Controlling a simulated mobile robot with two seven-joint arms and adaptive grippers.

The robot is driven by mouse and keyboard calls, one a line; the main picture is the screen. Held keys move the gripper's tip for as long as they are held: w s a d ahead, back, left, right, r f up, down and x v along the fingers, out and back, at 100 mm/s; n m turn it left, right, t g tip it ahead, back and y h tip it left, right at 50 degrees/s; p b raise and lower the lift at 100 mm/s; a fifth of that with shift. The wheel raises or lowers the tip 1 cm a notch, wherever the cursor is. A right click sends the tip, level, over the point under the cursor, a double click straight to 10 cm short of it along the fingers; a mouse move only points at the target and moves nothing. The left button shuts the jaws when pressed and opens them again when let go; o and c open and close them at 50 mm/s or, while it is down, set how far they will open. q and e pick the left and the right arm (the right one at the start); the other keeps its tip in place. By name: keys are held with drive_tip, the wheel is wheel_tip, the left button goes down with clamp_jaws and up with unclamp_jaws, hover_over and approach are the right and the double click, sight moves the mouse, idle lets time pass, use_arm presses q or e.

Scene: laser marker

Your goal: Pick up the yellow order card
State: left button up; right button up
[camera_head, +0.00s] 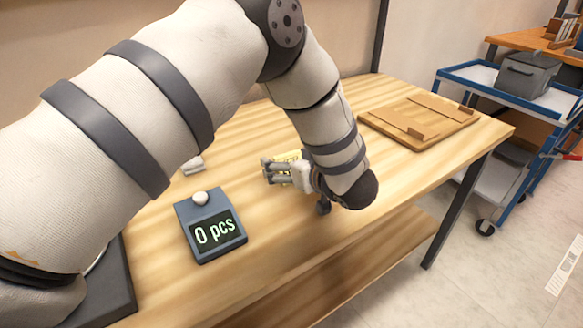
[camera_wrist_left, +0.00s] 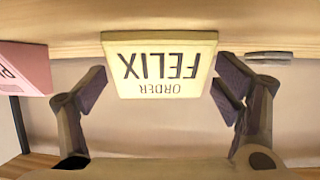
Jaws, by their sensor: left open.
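The yellow order card (camera_head: 287,156) stands on the wooden table, partly hidden behind my left gripper (camera_head: 268,171) in the head view. In the left wrist view the card (camera_wrist_left: 160,65) faces the camera upside down, reading "ORDER FELIX". My left gripper (camera_wrist_left: 163,87) is open, with one finger on each side of the card and a visible gap on the left. On the right the finger is close to the card's edge; I cannot tell whether it touches. My right gripper is not in view.
A counter box (camera_head: 210,226) reading "0 pcs" sits at the table's front left. A pink card (camera_wrist_left: 24,68) shows at the left of the wrist view. A wooden tray (camera_head: 405,133) lies at the table's right end. A blue cart (camera_head: 508,82) stands beyond.

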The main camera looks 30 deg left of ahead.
use_arm(q)
drive_tip(key=shift+r, duration=0.1)
drive_tip(key=c, duration=1.2)
drive_tip(key=shift+c, duration=0.2)
